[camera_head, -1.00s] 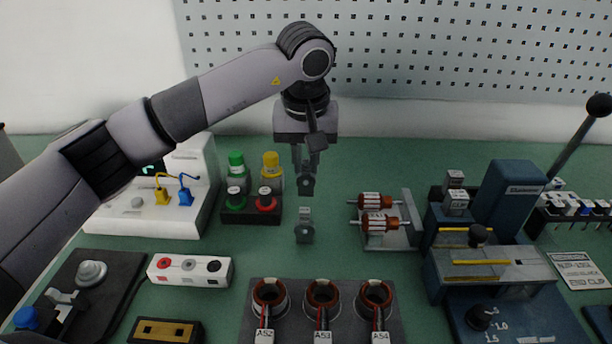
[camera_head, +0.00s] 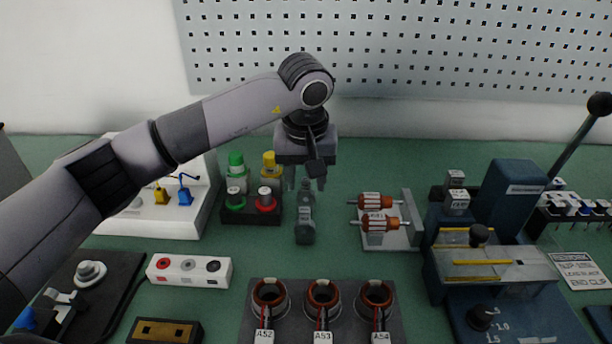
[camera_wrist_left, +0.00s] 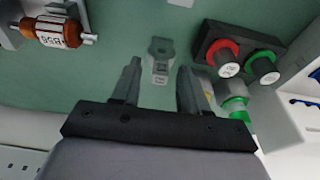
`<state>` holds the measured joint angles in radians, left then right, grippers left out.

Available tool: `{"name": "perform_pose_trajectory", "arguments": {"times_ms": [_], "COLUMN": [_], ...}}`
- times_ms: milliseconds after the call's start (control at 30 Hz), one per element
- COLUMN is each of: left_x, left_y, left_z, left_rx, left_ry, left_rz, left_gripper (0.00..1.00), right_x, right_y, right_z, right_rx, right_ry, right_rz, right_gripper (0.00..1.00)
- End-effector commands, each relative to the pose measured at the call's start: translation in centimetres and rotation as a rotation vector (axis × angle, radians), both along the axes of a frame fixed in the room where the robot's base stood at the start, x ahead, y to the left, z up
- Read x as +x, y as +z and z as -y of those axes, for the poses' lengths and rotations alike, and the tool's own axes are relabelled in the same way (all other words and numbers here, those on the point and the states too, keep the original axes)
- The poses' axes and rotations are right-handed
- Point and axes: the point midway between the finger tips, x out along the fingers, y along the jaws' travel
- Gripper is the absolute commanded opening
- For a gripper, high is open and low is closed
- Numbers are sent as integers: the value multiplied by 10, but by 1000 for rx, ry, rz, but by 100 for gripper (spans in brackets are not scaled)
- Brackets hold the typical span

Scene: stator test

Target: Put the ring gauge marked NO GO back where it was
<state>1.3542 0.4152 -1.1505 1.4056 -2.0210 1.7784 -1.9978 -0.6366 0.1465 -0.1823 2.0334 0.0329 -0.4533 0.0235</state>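A small grey gauge piece (camera_head: 305,197) stands on the green bench below my left gripper (camera_head: 306,184). A second grey piece with a dark round hole (camera_head: 305,235) is right in front of it and overlaps it in the head view. In the left wrist view a grey piece with a hole and a pale lettered block (camera_wrist_left: 160,60) lies beyond and between the fingertips. I cannot read NO GO on either piece. My left gripper is open, its fingers (camera_wrist_left: 158,80) spread to either side and apart from the piece. My right gripper is out of view.
Left of the gripper is a black holder (camera_head: 250,215) with red and green ringed pieces, green- and yellow-capped ones behind. Right is a grey stand (camera_head: 408,215) with copper rotors. In front is a dark tray (camera_head: 345,292) with three copper-wound rings. Bench between is clear.

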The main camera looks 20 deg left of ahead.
Motion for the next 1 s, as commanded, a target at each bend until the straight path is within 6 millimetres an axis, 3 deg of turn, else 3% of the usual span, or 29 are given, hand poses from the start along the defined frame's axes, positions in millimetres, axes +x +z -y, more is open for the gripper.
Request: {"name": "perform_pose_trajectory", "arguments": {"times_ms": [167, 600, 800, 1000], "left_x": [-1, -18, -22, -23], "left_y": [15, 102, 119, 121], "left_z": [1, 6, 7, 7], "left_rx": [-1, -1, -1, 0], "left_ry": [0, 0, 0, 0], "left_rz": [4, 3, 1, -1], "left_gripper": [44, 44, 44, 44], "right_x": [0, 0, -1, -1], "right_y": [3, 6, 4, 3], "right_z": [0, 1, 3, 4], "right_rx": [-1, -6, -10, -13], "right_ry": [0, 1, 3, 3], "right_rz": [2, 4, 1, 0], "right_gripper": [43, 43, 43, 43]}}
